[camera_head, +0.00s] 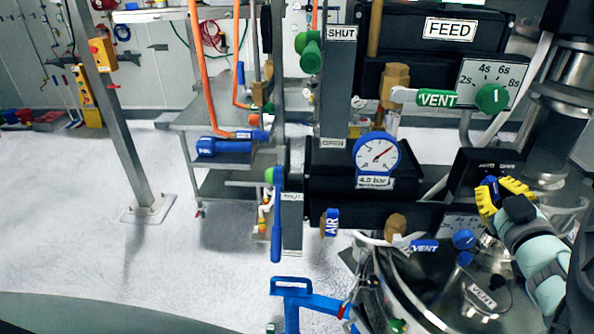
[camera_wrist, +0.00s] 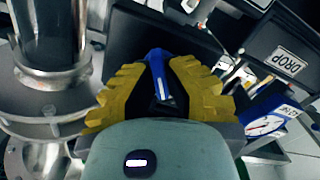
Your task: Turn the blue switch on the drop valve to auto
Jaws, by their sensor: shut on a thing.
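The blue switch (camera_wrist: 155,62) shows in the wrist view as a narrow blue lever between my yellow fingers. My gripper (camera_head: 503,192) is shut on it, with a finger on each side. A DROP label (camera_wrist: 290,62) is on a black body at the right of the wrist view.
A blue-rimmed gauge (camera_head: 377,153) is left of the box. Metal pipework (camera_head: 570,75) stands close at the right. A blue lever (camera_head: 277,215) hangs at the left; open floor lies beyond.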

